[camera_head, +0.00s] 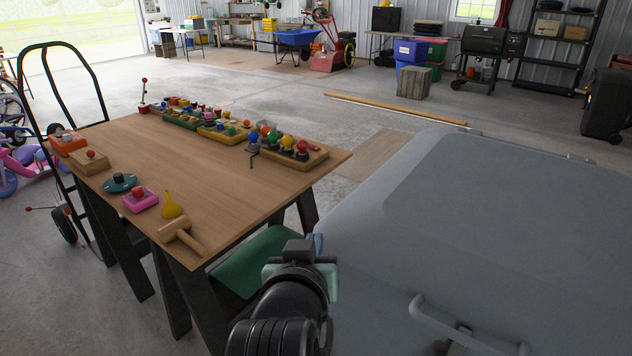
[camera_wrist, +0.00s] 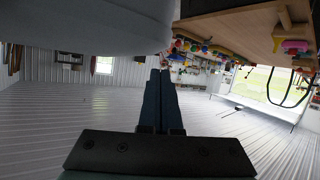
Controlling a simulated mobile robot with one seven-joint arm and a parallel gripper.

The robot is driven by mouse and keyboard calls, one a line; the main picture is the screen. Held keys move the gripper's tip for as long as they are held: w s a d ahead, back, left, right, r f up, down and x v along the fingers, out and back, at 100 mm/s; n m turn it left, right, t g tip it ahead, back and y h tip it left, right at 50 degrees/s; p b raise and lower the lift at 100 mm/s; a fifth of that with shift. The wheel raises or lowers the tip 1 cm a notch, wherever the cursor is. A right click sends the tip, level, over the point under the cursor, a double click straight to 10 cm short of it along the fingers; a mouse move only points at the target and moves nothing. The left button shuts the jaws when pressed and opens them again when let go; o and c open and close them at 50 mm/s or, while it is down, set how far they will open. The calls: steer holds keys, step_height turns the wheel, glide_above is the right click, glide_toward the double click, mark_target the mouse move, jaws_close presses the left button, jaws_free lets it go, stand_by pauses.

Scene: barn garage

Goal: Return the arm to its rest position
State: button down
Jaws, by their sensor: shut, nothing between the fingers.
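My gripper (camera_head: 317,243) is low in the middle of the head view, beyond the black end of my arm. It is beside the near right edge of the wooden worktable (camera_head: 140,146), with the big grey lidded body (camera_head: 480,200) to its right. In the wrist view my gripper (camera_wrist: 160,73) has its dark fingers together, with nothing between them. The wrist picture appears upside down, with the worktable at upper right and the grey body at upper left. The fingertips are mostly hidden in the head view.
The table holds several colourful toys, a wooden mallet (camera_head: 182,236), a yellow pear-shaped thing (camera_head: 171,206) and a pink block (camera_head: 140,200). A green surface (camera_head: 252,262) lies beside the table's near edge. A hand truck (camera_head: 99,85) stands left. Open concrete floor lies beyond.

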steer(key=s+r+t+y, duration=0.1)
steer(key=s+r+t, duration=0.4)
steer(key=r, duration=0.7)
steer(key=s+r+t, duration=0.4)
steer(key=s+r, duration=0.1)
steer(key=r, duration=0.7)
steer(key=s+r+t+y, duration=0.1)
steer(key=s+r+t, duration=0.45)
steer(key=r, duration=0.65)
step_height(320, 180, up, 14)
steer(key=p, duration=1.4)
steer(key=shift+d+g, duration=0.15)
steer(key=shift+g, duration=0.3)
steer(key=shift+w+f, duration=0.1)
